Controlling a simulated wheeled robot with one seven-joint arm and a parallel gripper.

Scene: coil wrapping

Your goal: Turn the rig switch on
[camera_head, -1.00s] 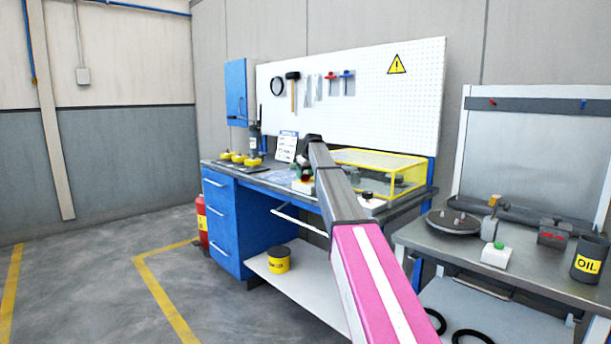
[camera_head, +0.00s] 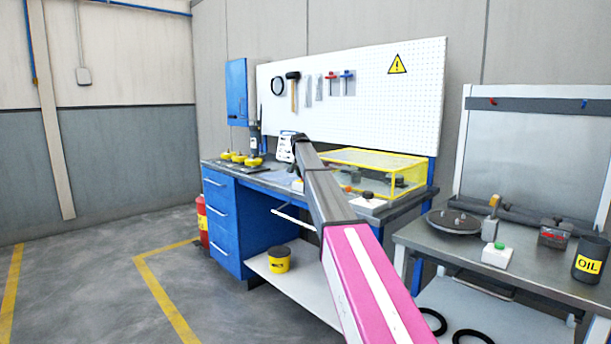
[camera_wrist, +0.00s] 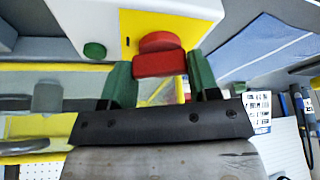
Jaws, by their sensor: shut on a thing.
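The rig switch shows in the wrist view as a white box (camera_wrist: 180,14) with a yellow face (camera_wrist: 140,24), a red knob (camera_wrist: 158,64) and a green button (camera_wrist: 94,50). My gripper (camera_wrist: 160,76) is shut on the red knob, with one green finger on each side of it. The bar of the knob lies crosswise between the fingers. In the head view my arm covers the gripper and the knob. Part of a small white box (camera_head: 298,185) shows beside the arm on the blue workbench (camera_head: 225,222).
A yellow-framed clear case (camera_head: 385,170) stands on the bench right of my arm.

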